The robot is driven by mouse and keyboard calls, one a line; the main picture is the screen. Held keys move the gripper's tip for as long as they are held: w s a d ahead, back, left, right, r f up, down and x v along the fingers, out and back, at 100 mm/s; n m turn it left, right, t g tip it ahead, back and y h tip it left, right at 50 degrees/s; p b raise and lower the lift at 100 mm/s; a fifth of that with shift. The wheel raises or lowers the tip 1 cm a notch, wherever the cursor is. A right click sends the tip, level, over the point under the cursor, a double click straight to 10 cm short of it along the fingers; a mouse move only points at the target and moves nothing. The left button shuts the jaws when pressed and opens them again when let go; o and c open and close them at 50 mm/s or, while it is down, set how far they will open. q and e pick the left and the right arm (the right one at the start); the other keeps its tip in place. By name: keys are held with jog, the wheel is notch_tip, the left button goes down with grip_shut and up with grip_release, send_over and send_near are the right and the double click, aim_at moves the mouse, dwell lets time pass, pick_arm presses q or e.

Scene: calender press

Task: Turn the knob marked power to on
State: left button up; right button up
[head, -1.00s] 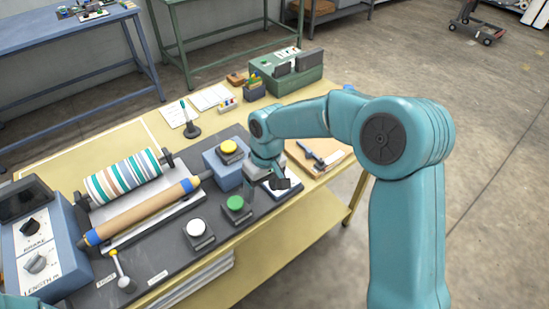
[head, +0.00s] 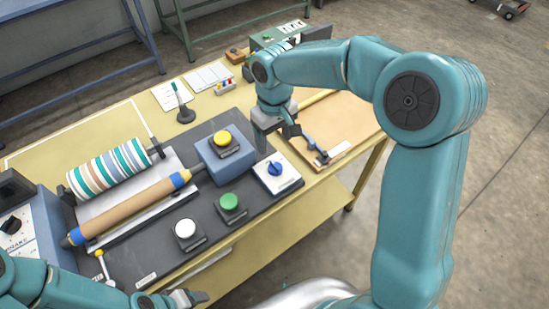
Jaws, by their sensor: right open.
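A blue knob (head: 274,168) sits on a white plate (head: 290,181) at the right end of the dark press base. I cannot read a mark on this plate, so I cannot tell its setting. My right gripper (head: 276,137) is open and empty, just behind the blue knob and apart from it, with its fingers pointing down. My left gripper (head: 187,298) is low at the bottom edge, in front of the table; its jaws are too unclear to tell. Another black knob (head: 12,226) is on the blue-grey box at the left, partly cut off.
A striped roller (head: 108,169) and a tan roller (head: 130,207) lie left. A clamp (head: 318,152) lies on a wooden board behind right.

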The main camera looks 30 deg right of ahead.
aim_at(275, 164)
notch_tip(275, 164, down, 10)
jog(key=shift+s+r+p, duration=0.1)
jog(key=shift+p, duration=0.25)
jog(key=shift+f, duration=0.2)
jog(key=shift+s+d, duration=0.1)
jog(key=shift+s, duration=0.2)
jog(key=shift+w, duration=0.1)
jog(key=shift+w+f, duration=0.1)
jog(key=shift+w, duration=0.05)
jog(key=shift+c, duration=1.2)
jog(key=c, duration=0.8)
